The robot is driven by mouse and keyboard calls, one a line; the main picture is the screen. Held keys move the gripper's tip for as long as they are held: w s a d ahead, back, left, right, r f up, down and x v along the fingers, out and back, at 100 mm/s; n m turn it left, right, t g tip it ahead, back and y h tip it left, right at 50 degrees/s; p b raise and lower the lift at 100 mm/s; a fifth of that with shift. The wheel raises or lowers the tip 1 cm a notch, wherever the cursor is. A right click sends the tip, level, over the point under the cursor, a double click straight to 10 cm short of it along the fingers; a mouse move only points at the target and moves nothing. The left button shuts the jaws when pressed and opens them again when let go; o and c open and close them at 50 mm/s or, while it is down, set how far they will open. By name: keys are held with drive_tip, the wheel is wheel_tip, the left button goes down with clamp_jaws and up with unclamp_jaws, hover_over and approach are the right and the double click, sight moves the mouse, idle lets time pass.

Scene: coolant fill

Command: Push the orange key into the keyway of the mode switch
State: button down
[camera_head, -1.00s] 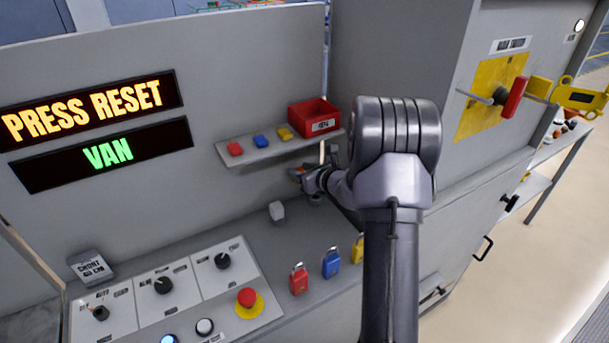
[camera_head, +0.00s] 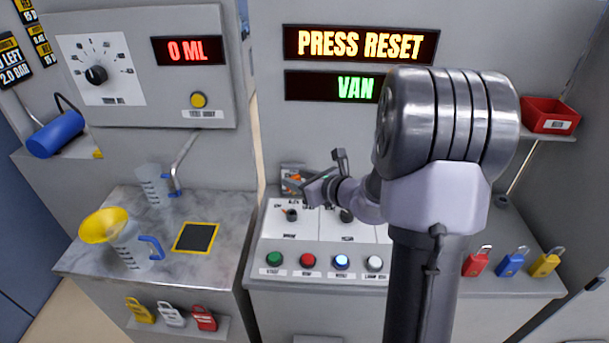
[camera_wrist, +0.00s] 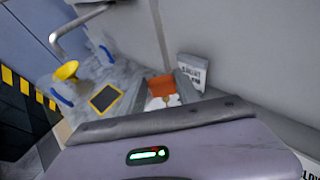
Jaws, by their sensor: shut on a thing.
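The orange key (camera_wrist: 160,88) is between my gripper's jaws in the wrist view, with a white patch just below it. In the head view my gripper (camera_head: 304,184) is shut on the key, whose orange shows small at the jaw tips. It is above and behind the left part of the sloped control panel. The leftmost switch on that panel, which appears to be the mode switch (camera_head: 291,215), is below the gripper and apart from it. Its keyway is too small to make out. My forearm covers the panel's right part.
A small grey sign (camera_head: 288,171) stands close behind the gripper. Buttons (camera_head: 308,260) line the panel's front. Red, blue and yellow padlocks (camera_head: 512,262) stand to the right. On the left counter are a yellow funnel (camera_head: 103,225), jugs and a black pad (camera_head: 196,237).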

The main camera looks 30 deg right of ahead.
drive_tip(key=shift+a, duration=0.5)
drive_tip(key=shift+d, duration=0.15)
drive_tip(key=shift+f, duration=0.1)
wheel_tip(320, 180, down, 6)
drive_tip(key=b, duration=0.5)
drive_tip(key=shift+b, duration=0.3)
drive_tip(key=shift+f+b, duration=1.4)
drive_tip(key=shift+b, duration=0.35)
idle(0.6)
drive_tip(key=c, duration=0.8)
unclamp_jaws()
drive_tip(key=shift+r, duration=0.1)
